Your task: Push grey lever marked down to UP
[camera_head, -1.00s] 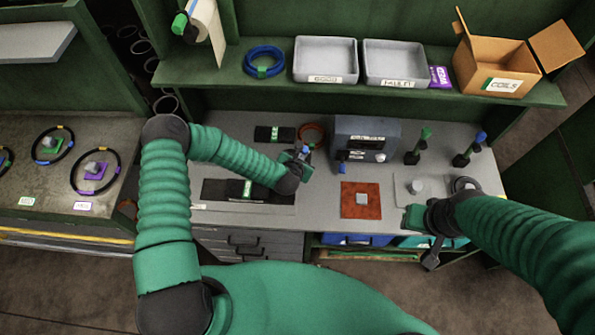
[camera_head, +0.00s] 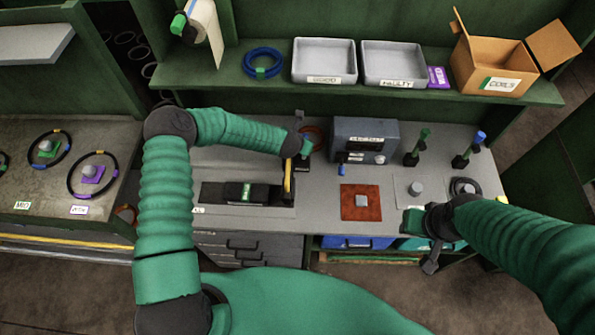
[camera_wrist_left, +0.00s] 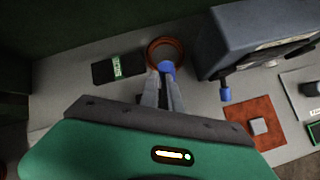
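The grey device box (camera_head: 365,138) stands on the bench right of my left gripper. A blue-tipped lever (camera_head: 341,168) hangs low at its left front and shows in the left wrist view (camera_wrist_left: 225,92). The lever's marking is too small to read. My left gripper (camera_wrist_left: 163,75) points at an orange-brown ring (camera_wrist_left: 166,52), left of the box and apart from the lever. Its fingers converge at a blue piece (camera_wrist_left: 167,68); whether they grip it is unclear. My right gripper (camera_head: 412,222) is at the bench's front right; its fingers are unclear.
A red-brown mat (camera_head: 350,211) with a grey block lies before the box. Green- and blue-topped posts (camera_head: 478,138) stand to its right. A black strip (camera_head: 215,192) lies at left, and a yellow-black upright piece (camera_head: 289,180) is beside my left gripper. Trays (camera_head: 324,78) sit above.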

